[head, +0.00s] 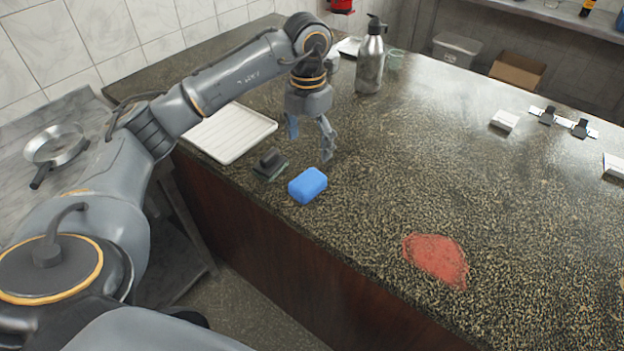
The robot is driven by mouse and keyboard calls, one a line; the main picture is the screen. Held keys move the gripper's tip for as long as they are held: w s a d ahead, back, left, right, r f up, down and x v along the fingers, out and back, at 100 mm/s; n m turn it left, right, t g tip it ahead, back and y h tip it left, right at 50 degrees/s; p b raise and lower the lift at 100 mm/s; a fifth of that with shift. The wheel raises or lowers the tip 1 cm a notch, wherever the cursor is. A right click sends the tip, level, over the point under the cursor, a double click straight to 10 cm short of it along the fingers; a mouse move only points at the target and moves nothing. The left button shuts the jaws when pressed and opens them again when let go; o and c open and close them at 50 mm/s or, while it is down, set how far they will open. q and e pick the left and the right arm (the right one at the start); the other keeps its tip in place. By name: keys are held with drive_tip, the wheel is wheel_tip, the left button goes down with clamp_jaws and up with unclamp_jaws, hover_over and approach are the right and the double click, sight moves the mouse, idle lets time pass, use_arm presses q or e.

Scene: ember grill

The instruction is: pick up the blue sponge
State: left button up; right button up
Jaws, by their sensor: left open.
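The blue sponge (308,186) lies on the dark speckled counter (360,225), close to its front edge. My left gripper (310,146) points down above the counter, behind the sponge in the head view. Its fingers are spread apart with nothing between them, and it does not touch the sponge. My right gripper is not in view.
A dark scrubber-like object (270,164) sits just left of the sponge. A white ribbed tray (231,133) lies further left. A metal bottle (370,62) stands behind the gripper. A red stain (437,258) marks the counter at right. The counter's middle is clear.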

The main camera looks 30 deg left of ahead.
sight(308, 179)
use_arm(q)
wheel_tip(308, 179, down, 8)
drive_tip(key=shift+s+a+r+p, duration=0.1)
drive_tip(key=shift+s+a+p, duration=0.05)
drive_tip(key=shift+p, duration=0.8)
drive_tip(key=shift+f+p, duration=0.4)
drive_tip(key=shift+f, duration=0.1)
wheel_tip(308, 179, down, 4)
drive_tip(key=shift+a+r+p, duration=0.1)
drive_tip(key=shift+r+p, duration=0.05)
drive_tip(key=shift+p, duration=0.75)
drive_tip(key=shift+f, duration=0.45)
drive_tip(key=shift+c, duration=0.2)
drive_tip(key=c, duration=1)
